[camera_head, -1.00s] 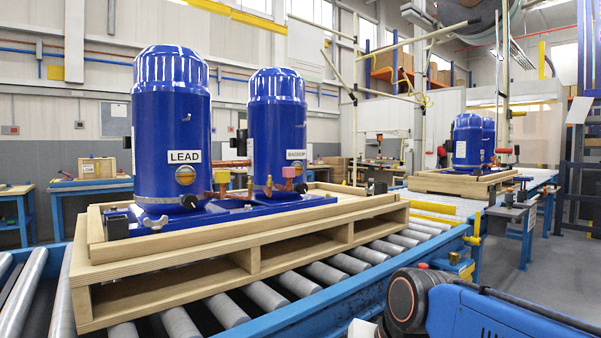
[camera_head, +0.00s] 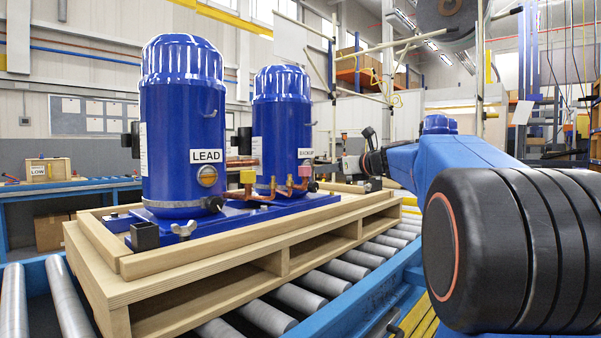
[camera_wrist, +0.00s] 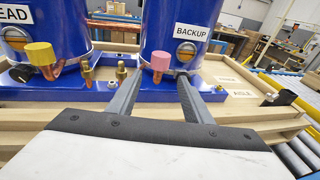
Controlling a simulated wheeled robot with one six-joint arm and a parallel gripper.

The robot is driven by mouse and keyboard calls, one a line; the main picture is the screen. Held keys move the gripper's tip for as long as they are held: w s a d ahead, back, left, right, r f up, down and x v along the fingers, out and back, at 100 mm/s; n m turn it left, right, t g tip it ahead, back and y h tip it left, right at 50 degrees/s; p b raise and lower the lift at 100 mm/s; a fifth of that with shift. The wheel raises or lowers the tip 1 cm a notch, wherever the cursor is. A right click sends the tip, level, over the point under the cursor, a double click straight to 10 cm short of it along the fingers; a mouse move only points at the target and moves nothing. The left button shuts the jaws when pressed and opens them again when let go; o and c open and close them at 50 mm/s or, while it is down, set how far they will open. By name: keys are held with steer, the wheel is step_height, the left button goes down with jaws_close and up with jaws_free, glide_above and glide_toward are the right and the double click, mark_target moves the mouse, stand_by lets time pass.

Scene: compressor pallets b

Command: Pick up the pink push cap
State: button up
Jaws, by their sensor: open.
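The pink push cap (camera_wrist: 160,60) sits on a copper stub low in front of the blue compressor labelled BACKUP (camera_wrist: 187,32). In the head view the cap (camera_head: 305,171) is small, on bent copper pipe at the base of that compressor (camera_head: 283,130). My gripper (camera_wrist: 161,83) is open and empty. In the wrist view its two fingers reach forward, with the cap showing between and just beyond their tips; I cannot tell the exact gap. In the head view my gripper comes in from the right, close to the cap, its fingertips hard to make out.
A yellow cap (camera_wrist: 40,54) stands on copper pipe left of the pink one, by the LEAD compressor (camera_head: 182,125). Brass fittings (camera_wrist: 121,70) stand between the caps. The wooden pallet (camera_head: 190,270) rests on a roller conveyor (camera_head: 265,318).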

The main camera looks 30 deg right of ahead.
mark_target(309, 171)
steer(key=x, duration=1.2)
steer(key=shift+w+d+r, duration=0.1)
steer(key=shift+w+d, duration=0.05)
steer(key=shift+d, duration=0.05)
steer(key=shift+r+x, duration=0.2)
steer(key=shift+x, duration=1.05)
steer(key=shift+r+x, duration=0.2)
steer(key=shift+x, duration=1.05)
steer(key=shift+a+f, duration=0.1)
steer(key=shift+f, duration=0.05)
steer(key=c, duration=0.8)
steer(key=shift+c, duration=0.2)
steer(key=shift+r, duration=0.3)
step_height(309, 171, up, 7)
steer(key=shift+f, duration=0.25)
steer(key=s+d, duration=0.3)
steer(key=s, duration=0.6)
steer(key=s+d, duration=0.4)
steer(key=s, duration=0.5)
steer(key=shift+s, duration=0.4)
steer(key=shift+f, duration=0.1)
